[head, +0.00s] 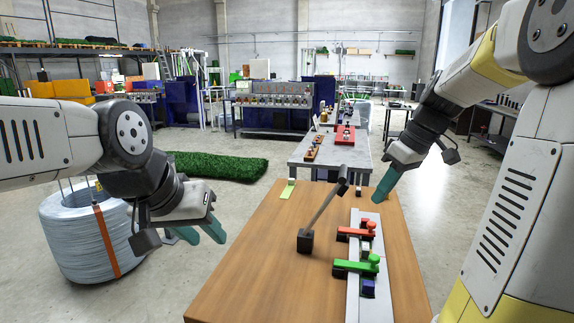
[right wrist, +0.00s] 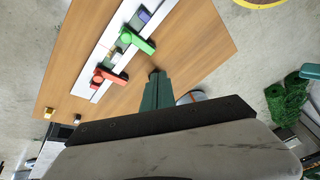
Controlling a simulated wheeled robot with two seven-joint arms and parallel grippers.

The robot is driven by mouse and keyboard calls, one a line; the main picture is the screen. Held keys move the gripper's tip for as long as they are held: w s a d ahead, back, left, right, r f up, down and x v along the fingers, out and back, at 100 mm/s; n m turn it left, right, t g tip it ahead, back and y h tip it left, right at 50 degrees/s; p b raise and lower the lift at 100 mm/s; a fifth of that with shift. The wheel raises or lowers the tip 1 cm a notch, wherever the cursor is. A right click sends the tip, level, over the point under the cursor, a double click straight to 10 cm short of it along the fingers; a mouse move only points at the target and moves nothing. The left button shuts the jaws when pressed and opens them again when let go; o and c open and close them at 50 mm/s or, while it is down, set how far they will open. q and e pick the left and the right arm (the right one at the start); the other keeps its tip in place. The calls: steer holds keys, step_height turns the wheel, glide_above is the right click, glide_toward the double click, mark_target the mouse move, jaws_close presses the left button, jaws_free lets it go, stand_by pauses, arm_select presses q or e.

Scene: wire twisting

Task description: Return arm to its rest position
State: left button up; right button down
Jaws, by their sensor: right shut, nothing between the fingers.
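My left gripper (head: 208,232) hangs at the left of the table, off its left edge, with its teal fingers apart and nothing seen between them. My right gripper (head: 386,184) is above the far right part of the wooden table (head: 250,255), its teal fingers together and empty. Its closed fingers also show in the right wrist view (right wrist: 157,92). On the table, a white rail (head: 353,290) carries a red clamp (head: 356,232) and a green clamp (head: 357,266). Neither gripper touches these things.
A large wire coil (head: 78,245) with an orange strap stands on the floor at the left. A grey table (head: 325,153) with parts lies beyond the wooden table. A green mat (head: 215,166) lies on the floor. The wooden table's left half is clear.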

steer(key=s+a+m+t+h, duration=0.1)
steer(key=s+a+m+t, duration=0.1)
steer(key=s, duration=0.5)
steer(key=s+a+m+t+h, duration=0.1)
steer(key=s+a+m+t, duration=0.1)
steer(key=s+a+m, duration=0.3)
steer(key=s, duration=0.3)
steer(key=shift+s+a+m, duration=0.3)
steer(key=shift+a, duration=0.05)
